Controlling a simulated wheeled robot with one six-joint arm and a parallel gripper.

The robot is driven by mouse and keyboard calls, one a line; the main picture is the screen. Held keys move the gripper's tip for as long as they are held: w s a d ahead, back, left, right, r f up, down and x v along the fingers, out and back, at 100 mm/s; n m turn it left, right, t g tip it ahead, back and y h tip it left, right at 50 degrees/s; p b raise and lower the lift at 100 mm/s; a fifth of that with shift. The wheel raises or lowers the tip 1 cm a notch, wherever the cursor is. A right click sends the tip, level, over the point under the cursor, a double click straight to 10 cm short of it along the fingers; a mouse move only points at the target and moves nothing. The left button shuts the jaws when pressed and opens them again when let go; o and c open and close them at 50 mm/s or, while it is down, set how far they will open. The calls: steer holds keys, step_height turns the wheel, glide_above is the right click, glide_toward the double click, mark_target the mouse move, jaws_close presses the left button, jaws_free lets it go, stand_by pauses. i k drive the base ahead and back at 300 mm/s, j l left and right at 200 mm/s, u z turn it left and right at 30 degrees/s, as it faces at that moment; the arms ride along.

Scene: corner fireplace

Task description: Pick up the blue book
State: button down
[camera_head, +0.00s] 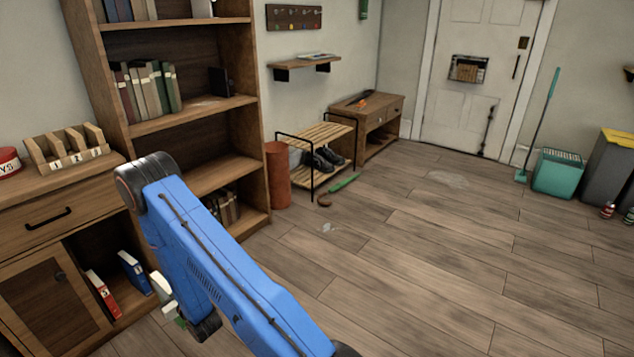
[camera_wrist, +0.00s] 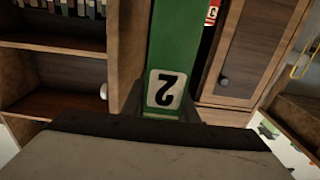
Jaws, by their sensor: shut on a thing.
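The blue book (camera_head: 134,272) stands, leaning a little, in the open lower compartment of the wooden cabinet at the left. A red book (camera_head: 103,294) leans to its left. My gripper (camera_wrist: 163,112) is shut on a green book (camera_wrist: 178,45), which carries a white label with an upside-down 2 in the wrist view. In the head view my blue arm hides most of the gripper, and only a bit of green shows below it. The blue book cannot be made out in the wrist view; a red book edge (camera_wrist: 209,14) shows beside the green book.
On the cabinet top stand a wooden holder (camera_head: 68,150) with numbered slots and a red tin (camera_head: 8,162). The tall bookshelf (camera_head: 190,107) holds dark books. A cabinet door (camera_head: 55,305) is beside the compartment.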

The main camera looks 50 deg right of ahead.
mark_target(133, 268)
steer(key=k+j+z, duration=0.15)
steer(key=i+l+z, duration=0.3)
steer(key=z, duration=0.45)
steer(key=i+z, duration=0.4)
steer(key=z, duration=0.3)
steer(key=i+j+z, duration=0.1)
steer(key=i+z, duration=0.25)
steer(key=z, duration=0.4)
steer(key=i+j+z, duration=0.3)
steer(key=z, duration=0.4)
steer(key=i+j+z, duration=0.2)
steer(key=j+z, duration=0.3)
steer(key=z, duration=0.25)
steer(key=j+z, duration=0.55)
steer(key=z, duration=0.2)
steer(key=j+z, duration=0.55)
steer(key=z, duration=0.15)
steer(key=k+j+z, duration=0.25)
steer(key=j+z, duration=0.2)
steer(key=z, duration=0.3)
